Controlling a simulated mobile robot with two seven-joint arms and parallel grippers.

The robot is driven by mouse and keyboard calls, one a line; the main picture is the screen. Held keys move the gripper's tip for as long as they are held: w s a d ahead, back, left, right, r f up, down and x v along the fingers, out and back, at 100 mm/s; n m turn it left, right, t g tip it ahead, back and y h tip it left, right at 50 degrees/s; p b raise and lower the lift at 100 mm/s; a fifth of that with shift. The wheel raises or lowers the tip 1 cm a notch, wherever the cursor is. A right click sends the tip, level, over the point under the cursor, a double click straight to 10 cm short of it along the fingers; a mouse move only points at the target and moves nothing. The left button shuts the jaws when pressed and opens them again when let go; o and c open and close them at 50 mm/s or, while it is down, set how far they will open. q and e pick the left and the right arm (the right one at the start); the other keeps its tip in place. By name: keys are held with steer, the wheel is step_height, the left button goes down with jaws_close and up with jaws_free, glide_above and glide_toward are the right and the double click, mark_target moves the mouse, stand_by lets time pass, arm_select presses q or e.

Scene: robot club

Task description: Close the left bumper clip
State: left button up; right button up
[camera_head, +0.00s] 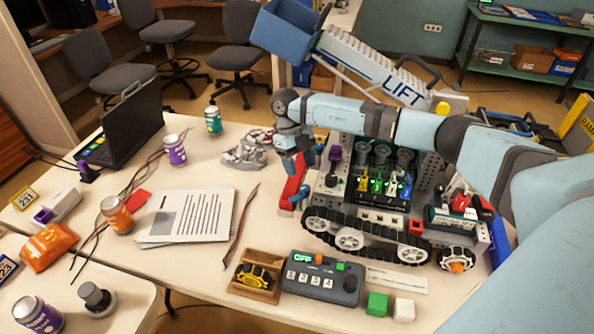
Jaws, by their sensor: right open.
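The tracked robot (352,239) with a lift ramp stands on the table at the right. A red bumper (294,182) with blue parts sits at its left end, in front of the track. My right arm reaches in from the right across the top of the robot. My right gripper (296,150) points down at the upper end of the red bumper, close to it, and is open. Whether it touches the bumper cannot be told. The bumper's clip is too small or too covered by the gripper to make out clearly. My left gripper is not in view.
Papers (185,216), cans, cables and a laptop (128,125) lie left. A grey crumpled object (244,154) lies behind the papers.

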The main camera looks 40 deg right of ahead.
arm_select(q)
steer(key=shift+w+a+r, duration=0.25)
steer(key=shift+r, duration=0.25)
arm_select(e)
steer(key=shift+v, duration=0.8)
steer(key=shift+w+a, duration=0.1)
